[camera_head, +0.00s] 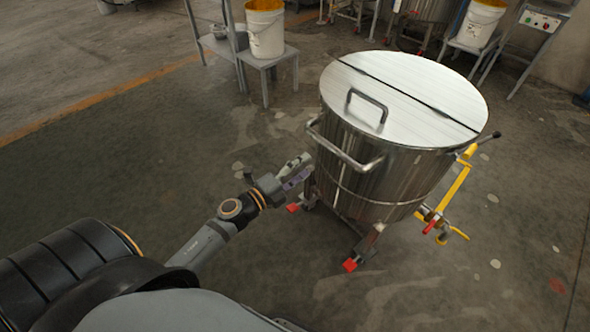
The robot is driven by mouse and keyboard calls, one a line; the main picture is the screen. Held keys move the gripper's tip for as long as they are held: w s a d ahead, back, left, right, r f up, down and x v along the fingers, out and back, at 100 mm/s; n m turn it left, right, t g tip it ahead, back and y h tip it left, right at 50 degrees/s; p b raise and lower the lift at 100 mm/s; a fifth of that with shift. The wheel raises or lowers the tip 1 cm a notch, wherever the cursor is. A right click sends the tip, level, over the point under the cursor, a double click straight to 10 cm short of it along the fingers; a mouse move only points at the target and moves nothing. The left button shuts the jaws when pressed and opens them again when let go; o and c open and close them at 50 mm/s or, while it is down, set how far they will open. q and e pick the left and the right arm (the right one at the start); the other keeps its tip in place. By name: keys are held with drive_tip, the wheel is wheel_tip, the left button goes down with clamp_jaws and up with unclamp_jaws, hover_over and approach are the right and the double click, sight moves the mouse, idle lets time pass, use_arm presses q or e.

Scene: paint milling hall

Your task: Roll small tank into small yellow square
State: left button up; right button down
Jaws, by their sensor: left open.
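The small tank (370,185) is a shiny steel drum with a split lid and a lid handle, standing upright on a wheeled frame with red-tipped casters. A curved steel side handle (342,150) sticks out on its left side. A yellow lever with a red part is on its right side. My left gripper (298,170) is open beside the tank's left side, just below the side handle's left end; I cannot tell if it touches the tank. My right gripper is not in view. No small yellow square shows on the floor.
A grey stool (268,60) with a white bucket (265,30) stands behind the tank, to the left. Another white bucket (478,22) stands on a stand at the back right. An orange floor line (100,95) runs at the left. The floor right of the tank is clear.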

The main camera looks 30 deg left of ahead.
sight(329, 150)
use_arm(q)
drive_tip(key=p+x, duration=0.3)
drive_tip(key=x, duration=0.7)
drive_tip(key=shift+w+d, duration=0.1)
drive_tip(key=shift+w, duration=0.25)
drive_tip(key=shift+w+d, duration=0.3)
drive_tip(key=shift+w, duration=0.35)
drive_tip(key=shift+c, duration=0.3)
drive_tip(key=shift+f, duration=0.1)
clamp_jaws()
